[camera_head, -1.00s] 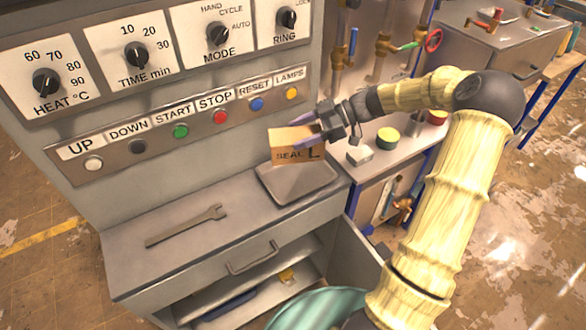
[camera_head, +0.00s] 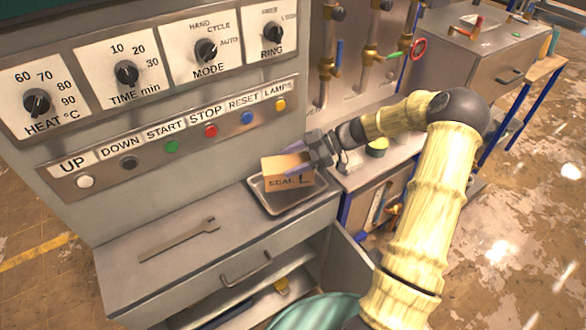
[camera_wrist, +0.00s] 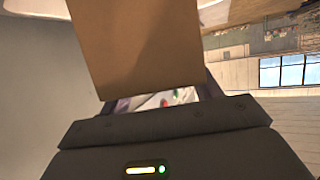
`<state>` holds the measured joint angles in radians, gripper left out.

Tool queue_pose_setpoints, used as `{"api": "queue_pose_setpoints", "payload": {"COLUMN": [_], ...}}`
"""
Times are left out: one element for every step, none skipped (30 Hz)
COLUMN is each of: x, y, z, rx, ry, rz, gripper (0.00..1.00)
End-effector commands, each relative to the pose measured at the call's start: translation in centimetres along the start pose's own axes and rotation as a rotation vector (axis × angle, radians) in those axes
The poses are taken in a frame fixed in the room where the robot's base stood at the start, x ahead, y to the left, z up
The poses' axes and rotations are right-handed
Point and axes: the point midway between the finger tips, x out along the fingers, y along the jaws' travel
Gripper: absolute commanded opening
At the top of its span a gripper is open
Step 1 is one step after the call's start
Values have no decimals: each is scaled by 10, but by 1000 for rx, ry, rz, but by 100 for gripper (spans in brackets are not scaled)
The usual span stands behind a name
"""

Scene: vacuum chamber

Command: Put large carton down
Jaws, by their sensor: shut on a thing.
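The large carton (camera_head: 287,171) is a brown box marked "SEAL L". My gripper (camera_head: 316,152) is shut on it from the right side. The carton is over a grey metal tray (camera_head: 262,200) on the cabinet top, and its lower edge shows within the tray's rim. I cannot tell whether it touches the tray floor. In the wrist view the carton (camera_wrist: 135,45) fills the upper middle, close in front of the gripper, and hides most of what lies beyond.
A wrench (camera_head: 180,240) lies on the cabinet top (camera_head: 125,262) left of the tray. The control panel with knobs and buttons (camera_head: 170,147) rises behind. The cabinet door (camera_head: 350,270) stands open below right. A yellow-green round item (camera_head: 377,147) sits on the right-hand bench.

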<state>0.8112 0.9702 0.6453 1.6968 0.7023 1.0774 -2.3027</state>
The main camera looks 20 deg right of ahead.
Motion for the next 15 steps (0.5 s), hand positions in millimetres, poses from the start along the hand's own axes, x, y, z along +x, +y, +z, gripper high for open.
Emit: {"api": "queue_pose_setpoints", "payload": {"x": [0, 0, 0, 1, 2, 3, 5, 7, 9, 10, 12, 13, 14, 14, 14], "y": [0, 0, 0, 0, 0, 0, 0, 0, 0, 0, 0, 0, 0, 0, 0], "z": [0, 0, 0, 2, 4, 7, 11, 15, 20, 24, 28, 31, 33, 34, 35], "rx": [0, 0, 0, 1, 2, 3, 4, 3, 4, 5, 4, 3, 2, 1, 1], "ry": [0, 0, 0, 1, 1, 1, 0, 1, 2, 1, 1, 1, 1, 0, -1], "rz": [0, 0, 0, 0, 0, -1, -1, -1, -1, -1, -1, -1, -1, -1, 0], "gripper": [38, 38, 38, 38, 38, 38, 38, 38, 38, 38, 38, 38, 38, 38, 38]}}
